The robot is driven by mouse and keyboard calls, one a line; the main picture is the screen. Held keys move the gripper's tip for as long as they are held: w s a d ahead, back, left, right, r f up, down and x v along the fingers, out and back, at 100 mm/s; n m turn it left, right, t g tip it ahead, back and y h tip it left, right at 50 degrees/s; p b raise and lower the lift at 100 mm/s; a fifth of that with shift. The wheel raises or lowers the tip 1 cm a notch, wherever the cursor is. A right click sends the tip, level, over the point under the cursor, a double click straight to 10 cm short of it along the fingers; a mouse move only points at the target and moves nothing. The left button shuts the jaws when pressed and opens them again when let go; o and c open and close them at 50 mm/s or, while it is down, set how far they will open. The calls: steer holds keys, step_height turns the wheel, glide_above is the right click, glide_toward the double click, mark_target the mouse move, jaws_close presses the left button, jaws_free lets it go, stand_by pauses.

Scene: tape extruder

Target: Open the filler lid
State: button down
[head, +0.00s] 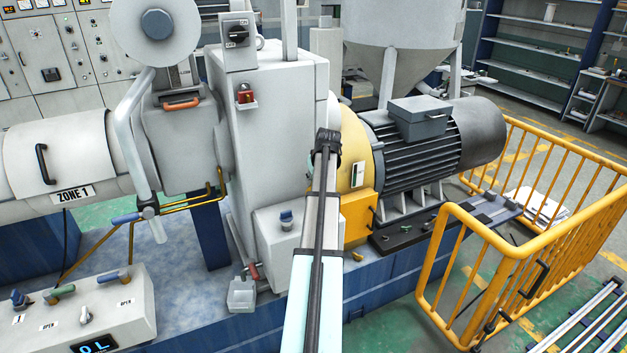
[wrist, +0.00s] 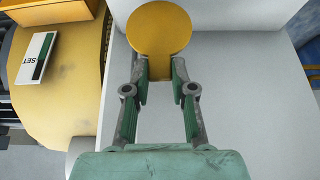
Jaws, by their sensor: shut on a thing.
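A round yellow lid (wrist: 158,27) with a short tab shows at the top of the wrist view, against the light grey gearbox housing (wrist: 222,100). I take it to be the filler lid. My gripper (wrist: 160,68) is shut on the lid's tab, with one finger at each side of it. In the head view my gripper (head: 327,138) is at the right side of the tall grey housing (head: 275,130). The lid cannot be made out there; my gripper and arm cover that spot. Whether the lid is raised cannot be told.
A yellow coupling guard (head: 354,150) and a dark finned motor (head: 425,140) stand close to the right of my gripper. A yellow railing (head: 500,250) stands further right. A control box (head: 90,310) with levers is at the lower left.

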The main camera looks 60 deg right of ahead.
steer(key=shift+w+d+r, duration=0.1)
steer(key=shift+w, duration=0.05)
steer(key=c, duration=1)
jaws_free()
steer(key=shift+w, duration=0.1)
steer(key=shift+o, duration=0.2)
steer(key=shift+s+r, duration=0.2)
steer(key=shift+s, duration=0.05)
steer(key=v, duration=1.1)
steer(key=shift+a+r, duration=0.2)
steer(key=shift+a, duration=0.05)
